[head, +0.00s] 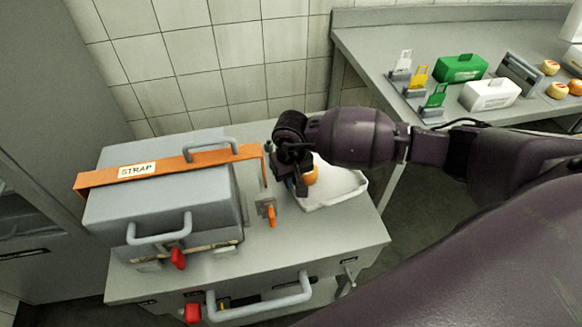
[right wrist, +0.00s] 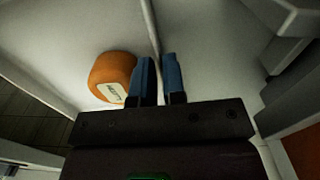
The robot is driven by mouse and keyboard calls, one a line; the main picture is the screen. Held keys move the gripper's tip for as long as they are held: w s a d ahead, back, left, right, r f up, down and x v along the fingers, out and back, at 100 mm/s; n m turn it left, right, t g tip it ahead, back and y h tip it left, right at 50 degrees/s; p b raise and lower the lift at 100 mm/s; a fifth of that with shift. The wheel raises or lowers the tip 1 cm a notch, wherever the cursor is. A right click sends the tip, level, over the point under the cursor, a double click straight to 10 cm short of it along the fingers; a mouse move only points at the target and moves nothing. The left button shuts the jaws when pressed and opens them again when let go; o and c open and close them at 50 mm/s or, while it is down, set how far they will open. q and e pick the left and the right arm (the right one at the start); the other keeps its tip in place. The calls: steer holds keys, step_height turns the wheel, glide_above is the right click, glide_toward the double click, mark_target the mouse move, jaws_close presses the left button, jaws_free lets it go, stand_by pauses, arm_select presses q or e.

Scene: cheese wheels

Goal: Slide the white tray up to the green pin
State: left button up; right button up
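The white tray (head: 345,190) lies on the grey cabinet top, right of the strapped grey box. An orange cheese wheel (right wrist: 110,75) with a pale label sits in it, partly hidden behind my gripper in the head view (head: 310,177). My right gripper (head: 300,188) is at the tray's left side. In the right wrist view its blue fingers (right wrist: 159,80) stand close together, with a thin white tray wall (right wrist: 152,35) between them. I cannot make out a green pin on the cabinet top; my gripper and arm hide part of it. My left gripper is not in view.
The grey box (head: 160,205) with an orange strap (head: 200,158) fills the cabinet's left. An orange-handled latch (head: 271,214) stands between box and tray. The front right of the top (head: 335,235) is clear. A back bench holds green (head: 460,68) and white (head: 490,94) boxes.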

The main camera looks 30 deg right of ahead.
steer(key=shift+f, duration=0.95)
steer(key=shift+c, duration=0.2)
jaws_close()
steer(key=shift+w, duration=0.15)
steer(key=shift+w+d, duration=0.15)
steer(key=shift+w+d+b, duration=0.3)
steer(key=shift+w, duration=0.05)
steer(key=o, duration=0.5)
jaws_free()
